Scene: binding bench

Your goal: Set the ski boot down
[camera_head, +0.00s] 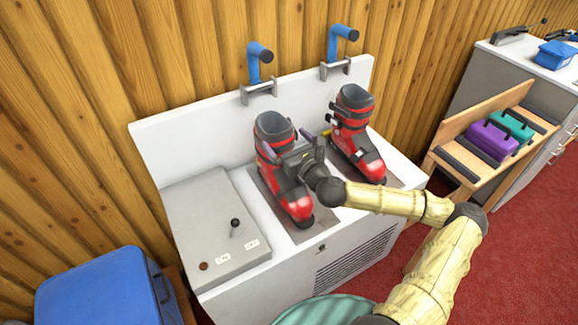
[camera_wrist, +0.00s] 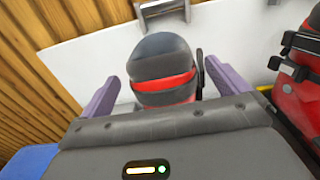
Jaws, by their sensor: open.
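A red and black ski boot (camera_head: 283,165) stands upright on a dark mat (camera_head: 263,196) on the left of the white bench. My gripper (camera_head: 276,150) is at this boot's shaft, with its fingers open on either side of it. In the wrist view the boot's dark cuff with a red band (camera_wrist: 165,75) shows between the purple fingers of my gripper (camera_wrist: 160,95), with visible gaps at both sides. A second red and black boot (camera_head: 354,125) stands upright on the right mat; part of it shows in the wrist view (camera_wrist: 300,85). The left boot's lower part is hidden in the wrist view.
Two blue-handled clamps (camera_head: 255,65) (camera_head: 340,42) rise from the bench's back panel (camera_head: 200,130). A grey box with a lever (camera_head: 212,225) fills the bench's left. A blue case (camera_head: 105,290) lies at lower left. A wooden rack (camera_head: 470,125) with purple and teal cases stands right.

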